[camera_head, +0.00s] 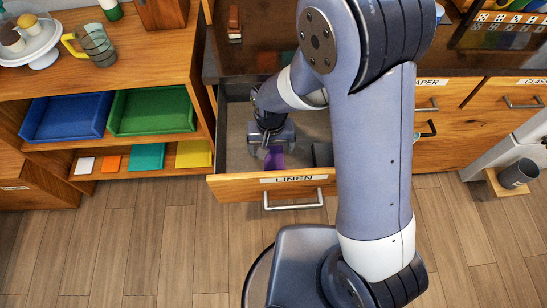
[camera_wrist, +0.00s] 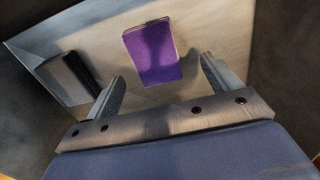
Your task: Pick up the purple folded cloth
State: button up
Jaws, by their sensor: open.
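The purple folded cloth (camera_head: 274,158) lies in the open drawer labelled LINEN (camera_head: 255,186). In the wrist view the cloth (camera_wrist: 152,53) is a purple rectangle on the pale drawer floor, just beyond the fingertips. My gripper (camera_head: 272,148) reaches down into the drawer above the cloth. In the wrist view my gripper (camera_wrist: 160,72) is open, its two fingers spread to either side of the cloth's near end. Nothing is between the fingers at their roots. I cannot tell the exact height of the fingertips over the cloth.
A dark grey folded item (camera_wrist: 70,78) lies in the drawer left of the cloth in the wrist view; it also shows in the head view (camera_head: 322,154). The drawer walls surround my gripper. Left stands a shelf with a blue tray (camera_head: 62,118) and a green tray (camera_head: 152,110).

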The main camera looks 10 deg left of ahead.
aim_at(273, 157)
jog(key=shift+d+f, duration=0.2)
jog(key=shift+f, duration=0.95)
jog(key=shift+d+f, duration=0.15)
jog(key=shift+f, duration=0.95)
jog(key=shift+c, duration=0.3)
jog(key=c, duration=1)
jog(key=shift+r, duration=0.15)
notch_tip(273, 157, up, 10)
jog(key=shift+f, duration=0.1)
